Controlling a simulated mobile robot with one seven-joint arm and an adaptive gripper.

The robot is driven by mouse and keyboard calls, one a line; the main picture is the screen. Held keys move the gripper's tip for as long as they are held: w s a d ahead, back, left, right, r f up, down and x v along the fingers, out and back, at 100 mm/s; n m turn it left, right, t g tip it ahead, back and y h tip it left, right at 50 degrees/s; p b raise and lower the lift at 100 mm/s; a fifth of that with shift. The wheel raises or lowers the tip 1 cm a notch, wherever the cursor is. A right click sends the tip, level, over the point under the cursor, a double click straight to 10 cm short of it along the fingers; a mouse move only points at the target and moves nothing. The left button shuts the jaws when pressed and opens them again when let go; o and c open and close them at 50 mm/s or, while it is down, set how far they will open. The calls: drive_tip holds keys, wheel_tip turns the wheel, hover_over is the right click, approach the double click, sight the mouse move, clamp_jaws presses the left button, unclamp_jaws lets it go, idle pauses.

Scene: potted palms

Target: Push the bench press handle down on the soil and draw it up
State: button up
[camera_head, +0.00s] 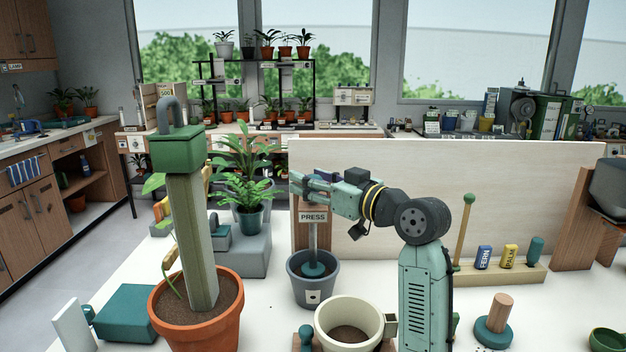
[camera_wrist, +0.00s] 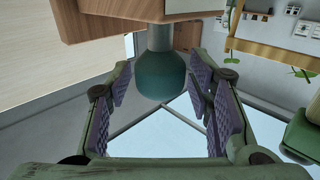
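The bench press stands behind a grey pot (camera_head: 300,287). Its wooden block with a PRESS sign (camera_head: 313,216) has a grey rod (camera_head: 313,240) running down to a teal disc (camera_head: 315,270) in the pot's mouth; the soil is hidden. In the wrist view, which looks upside down, a rounded teal handle knob (camera_wrist: 160,78) on a grey stem sits beyond the wooden block (camera_wrist: 105,22). My gripper (camera_head: 298,182) reaches in from the right just above the sign. Its purple-padded fingers (camera_wrist: 158,70) are open on both sides of the knob, with visible gaps.
A cream pot with soil (camera_head: 350,331) stands in front of the press. A pale board (camera_head: 480,190) rises behind it. A large terracotta pot (camera_head: 215,325) with a green-capped post stands left. A grey block (camera_head: 245,262) with palms is also left.

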clamp_jaws()
idle(0.3)
drive_tip(key=shift+r, duration=0.1)
